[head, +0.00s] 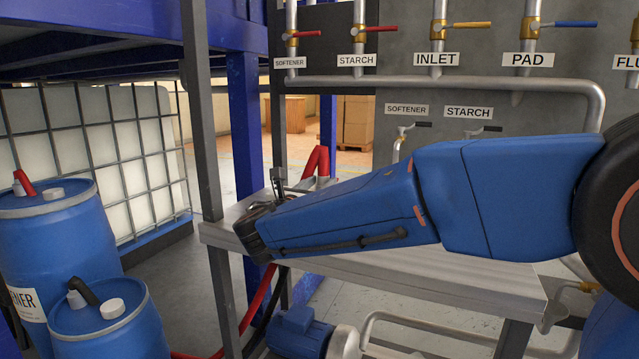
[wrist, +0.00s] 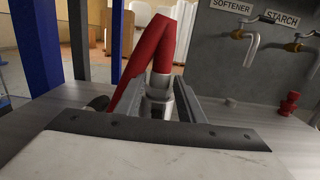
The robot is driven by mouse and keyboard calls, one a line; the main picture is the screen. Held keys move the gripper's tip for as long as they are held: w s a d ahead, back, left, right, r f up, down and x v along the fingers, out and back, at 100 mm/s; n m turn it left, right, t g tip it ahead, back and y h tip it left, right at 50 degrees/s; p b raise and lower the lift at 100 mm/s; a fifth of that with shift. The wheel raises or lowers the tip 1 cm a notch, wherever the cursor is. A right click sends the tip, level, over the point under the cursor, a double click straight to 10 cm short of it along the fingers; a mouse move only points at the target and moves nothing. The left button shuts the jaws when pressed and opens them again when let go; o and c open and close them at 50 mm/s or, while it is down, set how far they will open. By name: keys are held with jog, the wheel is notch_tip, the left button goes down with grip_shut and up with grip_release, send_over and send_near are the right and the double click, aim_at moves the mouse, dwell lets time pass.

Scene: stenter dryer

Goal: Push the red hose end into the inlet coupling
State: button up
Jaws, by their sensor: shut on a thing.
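The red hose (wrist: 150,50) rises from a grey metal end (wrist: 158,88) held between the two fingers of my gripper (wrist: 157,104). In the head view, a bend of the red hose (head: 317,161) shows above my arm, and my gripper (head: 278,184) is over the far left part of the grey bench. The lower tip of the hose end is hidden by my gripper. An INLET label (head: 436,59) hangs on the grey panel under a yellow-handled valve (head: 470,25). I cannot make out the inlet coupling itself.
The grey bench (head: 420,283) lies under my arm. Taps labelled SOFTENER (head: 406,109) and STARCH (head: 469,112) project from the panel. Blue drums (head: 60,240) stand left.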

jog(key=shift+f, duration=0.1)
jog(key=o, duration=1.3)
jog(key=shift+o, duration=0.2)
jog(key=shift+s, duration=0.1)
jog(key=v, duration=1.7)
jog(key=shift+s, duration=0.15)
